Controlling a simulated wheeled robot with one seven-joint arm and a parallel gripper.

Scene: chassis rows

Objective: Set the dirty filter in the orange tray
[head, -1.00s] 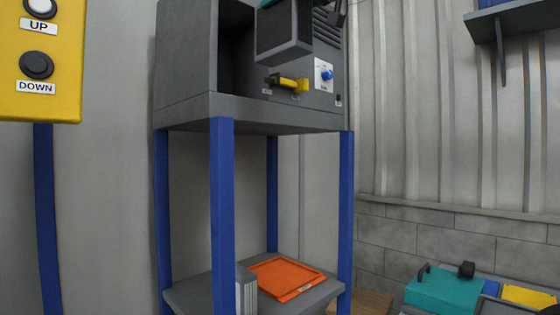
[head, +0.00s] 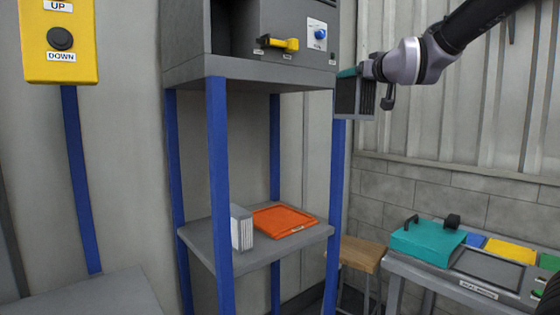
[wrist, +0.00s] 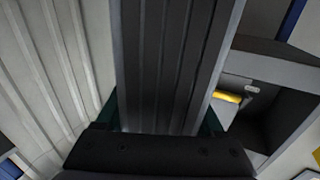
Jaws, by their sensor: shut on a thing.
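The dirty filter (head: 347,97), a dark ribbed panel in a grey frame, hangs in the air just right of the machine's shelf in the head view. My gripper (head: 350,73) is shut on its upper edge with teal fingers. In the wrist view the dirty filter (wrist: 165,60) fills the middle, between the teal fingers of my gripper (wrist: 160,118). The orange tray (head: 285,220) lies flat and empty on the lower shelf (head: 262,250), below and left of the filter. A pale pleated filter (head: 241,229) stands upright at the tray's left.
Blue posts (head: 218,190) frame the lower shelf. Above it stands the grey machine (head: 260,72) with a yellow lever (head: 278,43) and a dark opening. A wooden stool (head: 360,254) and a bench with a teal case (head: 428,241) stand at right. A yellow button box (head: 58,45) is at left.

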